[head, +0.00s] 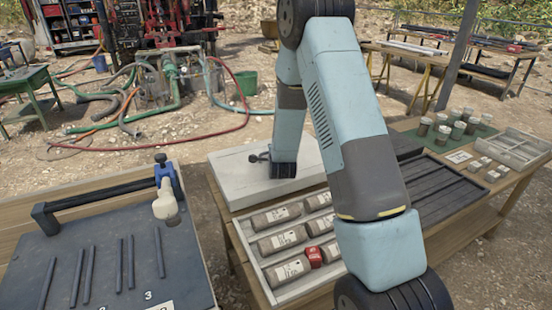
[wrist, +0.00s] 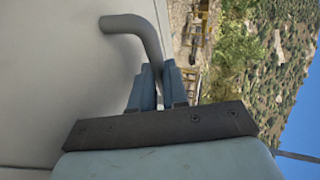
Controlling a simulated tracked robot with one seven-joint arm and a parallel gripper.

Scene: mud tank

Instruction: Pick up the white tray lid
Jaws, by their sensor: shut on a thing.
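The white tray lid (head: 232,184) is a pale flat slab at the middle of the wooden bench, behind the tray of labelled cores. In the wrist view its pale face (wrist: 55,70) fills the left side. A grey bent handle (wrist: 132,24) stands out from that face. My gripper (wrist: 158,84) has its blue fingers shut around the straight end of this handle. In the head view my arm covers the right part of the lid and most of the gripper. I cannot tell whether the lid rests on the bench or is slightly raised.
An open tray (head: 253,262) of wrapped cores with a red piece (head: 314,257) lies in front of the lid. A dark slotted tray (head: 440,194) and several jars (head: 459,130) are to the right. A dark board (head: 105,270) with rods stands left, across a gap.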

